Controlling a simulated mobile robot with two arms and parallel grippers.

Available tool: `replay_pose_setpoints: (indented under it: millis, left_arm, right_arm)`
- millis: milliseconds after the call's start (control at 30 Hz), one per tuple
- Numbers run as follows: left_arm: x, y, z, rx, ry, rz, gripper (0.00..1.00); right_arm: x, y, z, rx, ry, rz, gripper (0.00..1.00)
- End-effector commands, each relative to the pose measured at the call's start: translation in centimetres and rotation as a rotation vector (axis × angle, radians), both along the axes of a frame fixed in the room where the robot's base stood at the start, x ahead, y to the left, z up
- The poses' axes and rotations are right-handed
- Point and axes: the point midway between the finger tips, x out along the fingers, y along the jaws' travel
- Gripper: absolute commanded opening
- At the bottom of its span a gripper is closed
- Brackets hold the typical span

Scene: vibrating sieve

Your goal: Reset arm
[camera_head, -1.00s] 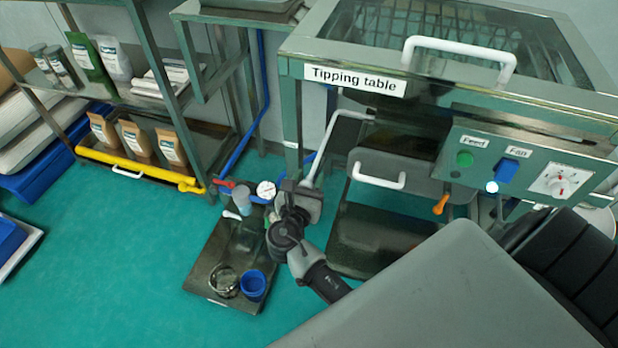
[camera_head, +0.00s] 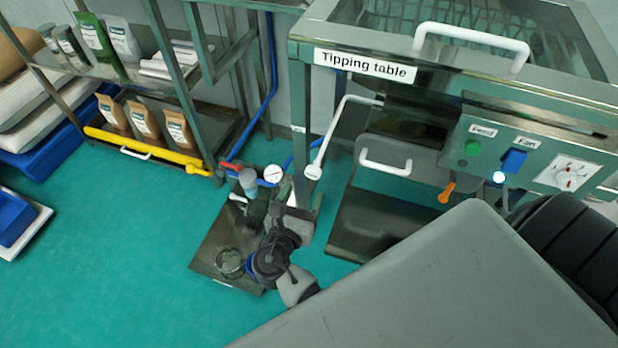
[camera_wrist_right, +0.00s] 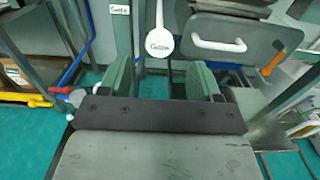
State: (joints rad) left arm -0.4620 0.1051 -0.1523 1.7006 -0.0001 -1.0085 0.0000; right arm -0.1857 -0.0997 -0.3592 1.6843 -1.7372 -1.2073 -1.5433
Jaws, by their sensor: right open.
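My right gripper (camera_head: 286,207) is low in front of the tipping table (camera_head: 365,66), over the dark plate on the floor. In the right wrist view its two green fingers (camera_wrist_right: 160,80) stand wide apart with nothing between them. A white lever with a round labelled end (camera_wrist_right: 160,42) hangs beyond the fingers, apart from them. In the head view the lever's round end (camera_head: 313,172) shows above and right of the gripper. My left gripper is in neither view.
The dark plate (camera_head: 205,255) carries a glass dish (camera_head: 230,263), partly beside my arm. A pressure gauge (camera_head: 273,174) and blue pipes are close behind the gripper. A shelf with a yellow rail (camera_head: 150,151) stands left. Green floor (camera_head: 110,240) at left is open.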

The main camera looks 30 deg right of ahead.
Motion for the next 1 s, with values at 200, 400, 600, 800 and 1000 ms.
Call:
replay_pose_setpoints:
  millis: [200, 400, 600, 800, 1000]
  left_arm:
    - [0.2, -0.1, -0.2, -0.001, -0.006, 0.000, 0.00]
    - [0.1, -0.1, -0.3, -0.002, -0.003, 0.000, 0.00]
    - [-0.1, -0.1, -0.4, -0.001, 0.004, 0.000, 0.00]
    - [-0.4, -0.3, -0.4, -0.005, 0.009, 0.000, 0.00]
    - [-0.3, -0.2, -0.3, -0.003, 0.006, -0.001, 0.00]
  right_arm:
    - [-0.9, 1.1, 0.0, 0.001, -0.001, -0.001, 0.63]
    - [-1.0, 1.1, 0.0, 0.001, -0.001, 0.000, 0.63]
    - [-0.9, 1.1, 0.0, 0.001, -0.001, 0.000, 0.63]
    - [-1.1, 0.8, -0.8, 0.044, -0.003, -0.001, 0.63]
    - [-3.0, -1.1, -7.0, 0.446, -0.056, -0.057, 0.63]
